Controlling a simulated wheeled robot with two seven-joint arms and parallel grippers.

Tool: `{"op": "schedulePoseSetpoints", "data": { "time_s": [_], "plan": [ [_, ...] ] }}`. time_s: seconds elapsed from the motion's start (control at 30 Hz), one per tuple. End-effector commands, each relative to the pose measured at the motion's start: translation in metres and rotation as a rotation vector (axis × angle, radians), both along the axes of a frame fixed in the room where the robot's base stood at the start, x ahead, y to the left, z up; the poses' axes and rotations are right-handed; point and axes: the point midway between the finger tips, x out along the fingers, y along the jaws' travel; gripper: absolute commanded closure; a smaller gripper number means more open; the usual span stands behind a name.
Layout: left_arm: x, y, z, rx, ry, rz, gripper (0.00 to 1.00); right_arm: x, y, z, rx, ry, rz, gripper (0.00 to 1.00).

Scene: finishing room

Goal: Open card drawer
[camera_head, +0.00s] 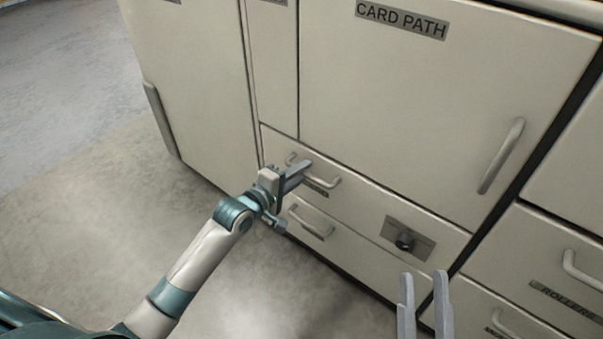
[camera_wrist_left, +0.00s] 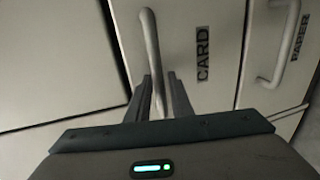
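The card drawer (camera_head: 350,195) is a cream drawer front under the "CARD PATH" door, flush with the cabinet. Its metal bar handle (camera_head: 328,181) is partly covered by my left gripper (camera_head: 300,172) in the head view. In the left wrist view the handle (camera_wrist_left: 150,40) runs down between the two fingers of my left gripper (camera_wrist_left: 160,78), beside the "CARD" label (camera_wrist_left: 203,55). Those fingers are apart, with a gap showing beside the bar. My right gripper (camera_head: 424,276) is open and empty, in front of the cabinet at lower right.
A second drawer handle (camera_head: 311,221) sits just below; the left wrist view shows its "PAPER" label (camera_wrist_left: 300,37). A dark knob on a plate (camera_head: 406,240) is to the right. The "CARD PATH" door (camera_head: 420,100) above is shut. The floor (camera_head: 110,210) at left is clear.

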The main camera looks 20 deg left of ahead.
Motion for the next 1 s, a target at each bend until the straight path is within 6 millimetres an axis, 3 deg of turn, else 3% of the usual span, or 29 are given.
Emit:
{"op": "schedulePoseSetpoints", "data": {
  "time_s": [0.33, 0.37, 0.43, 0.47, 0.93, 1.0],
  "plan": [
    [0.003, -0.001, 0.0, 0.0, 0.0, 0.0, 0.8, 0.0, -0.001, 0.003, 0.004, -0.012, -0.002, 0.69],
    [0.003, -0.001, 0.0, 0.0, 0.0, 0.0, 0.82, 0.0, -0.001, 0.003, 0.004, -0.012, -0.002, 0.69],
    [0.003, -0.001, 0.0, 0.0, 0.0, 0.0, 0.99, 0.0, -0.001, 0.003, 0.004, -0.012, -0.002, 0.69],
    [0.003, -0.001, 0.0, -0.001, 0.0, 0.0, 1.0, 0.0, -0.001, 0.003, 0.004, -0.012, -0.002, 0.69],
    [-0.001, 0.0, 0.0, -0.001, 0.002, 0.0, 1.0, 0.001, 0.002, 0.002, -0.005, 0.012, 0.003, 0.69],
    [-0.003, 0.001, 0.0, -0.002, 0.003, 0.001, 1.0, -0.001, 0.005, -0.011, -0.02, 0.072, 0.01, 0.69]
  ]
}}
